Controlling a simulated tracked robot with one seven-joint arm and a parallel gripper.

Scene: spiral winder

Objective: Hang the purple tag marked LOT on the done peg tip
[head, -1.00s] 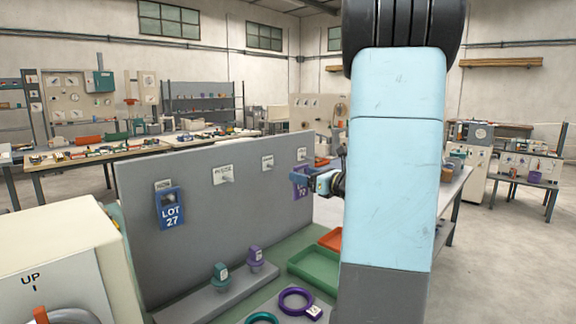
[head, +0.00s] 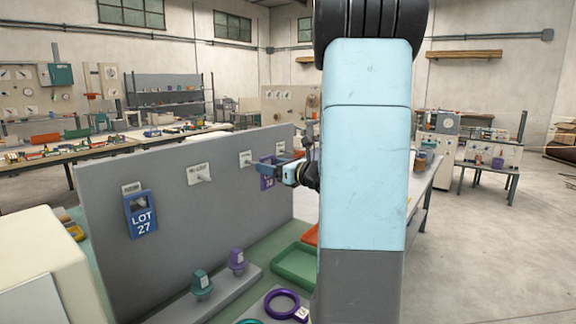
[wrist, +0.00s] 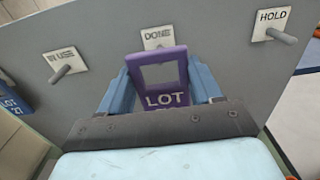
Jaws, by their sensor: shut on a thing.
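The purple tag (wrist: 166,95) marked LOT is between the blue fingers of my gripper (wrist: 160,82), which is shut on it. The tag is upright, with its window toward the top. In the wrist view, the DONE label (wrist: 155,35) is just above the tag's top edge; the done peg is mostly hidden by the tag, so I cannot tell whether they touch. In the head view, the purple tag (head: 266,180) and my gripper (head: 285,168) are right of and slightly below the DONE label (head: 245,155).
The grey board (head: 180,240) also carries the IN USE peg (wrist: 66,72) at left and the HOLD peg (wrist: 284,37) at right. A blue LOT 27 tag (head: 141,215) hangs at its left. Below are a green tray (head: 297,265) and a purple ring (head: 282,303).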

